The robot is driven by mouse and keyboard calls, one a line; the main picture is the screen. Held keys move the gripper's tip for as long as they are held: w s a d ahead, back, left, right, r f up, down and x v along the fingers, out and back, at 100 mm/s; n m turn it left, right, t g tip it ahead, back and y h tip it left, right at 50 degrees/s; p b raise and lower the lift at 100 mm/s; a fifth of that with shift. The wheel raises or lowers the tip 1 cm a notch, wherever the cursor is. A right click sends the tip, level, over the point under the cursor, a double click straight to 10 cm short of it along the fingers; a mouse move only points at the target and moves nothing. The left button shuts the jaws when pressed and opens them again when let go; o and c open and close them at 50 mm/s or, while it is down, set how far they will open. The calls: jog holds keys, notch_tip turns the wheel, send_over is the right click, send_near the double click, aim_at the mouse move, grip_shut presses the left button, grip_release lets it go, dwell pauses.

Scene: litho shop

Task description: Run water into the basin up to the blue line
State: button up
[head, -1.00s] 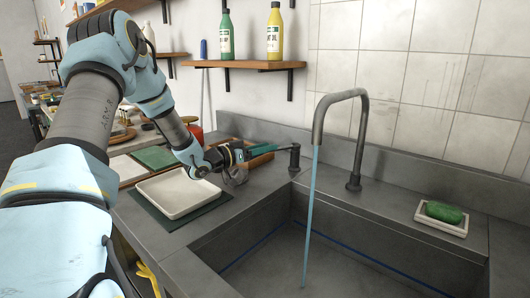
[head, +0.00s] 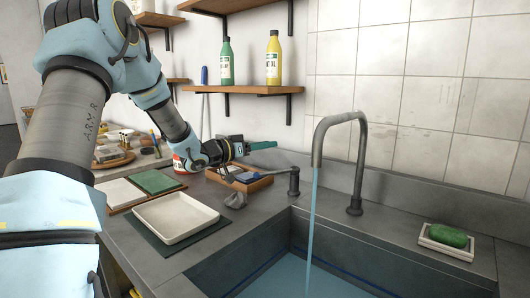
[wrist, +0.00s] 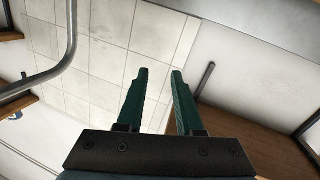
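Water runs in a steady blue stream (head: 312,225) from the curved grey spout (head: 340,120) into the grey basin (head: 405,262). A bluish water surface (head: 285,275) covers the visible basin floor. The dark blue line (head: 340,274) shows on the wall just above the water; the front of the basin is out of frame. The tap's dark post (head: 294,180) stands left of the spout, its lever pointing left. My gripper (head: 276,145) is above and left of the post, apart from it. In the wrist view its green fingers (wrist: 159,72) are apart with nothing between them.
A white tray (head: 174,219) on a dark mat lies left of the basin. Green soap (head: 447,236) lies in a dish at right. Bottles stand on the wall shelf (head: 245,90).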

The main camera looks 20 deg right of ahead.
aim_at(278, 172)
jog(key=s+d+y, duration=0.1)
jog(key=s+d+f+y, duration=0.1)
jog(key=d, duration=0.1)
jog(key=shift+s+d+f+m+y+p, duration=0.1)
jog(key=shift+s+f+m+y+p, duration=0.1)
jog(key=shift+s+m+y+p, duration=0.15)
jog(key=c, duration=0.3)
jog(key=s+y, duration=0.1)
jog(key=s+f+y, duration=0.1)
jog(key=s+d+y, duration=0.1)
jog(key=shift+s+f+t+y+p, duration=0.25)
jog(key=shift+f+t+y+p, duration=0.05)
jog(key=shift+t+y, duration=0.1)
grip_shut()
jog(key=s+a+r+t+y+p, duration=0.1)
jog(key=s+a+r+t+y, duration=0.1)
jog(key=s+a+y, duration=0.5)
jog(key=w+d+f+p, duration=0.1)
jog(key=w+d+f, duration=0.1)
jog(key=w+f, duration=0.5)
jog(key=shift+w+d+p, duration=0.35)
jog(key=shift+w, duration=1.1)
jog(key=shift+f+m, duration=0.1)
jog(key=shift+m, duration=0.15)
jog(key=shift+w+a, duration=0.1)
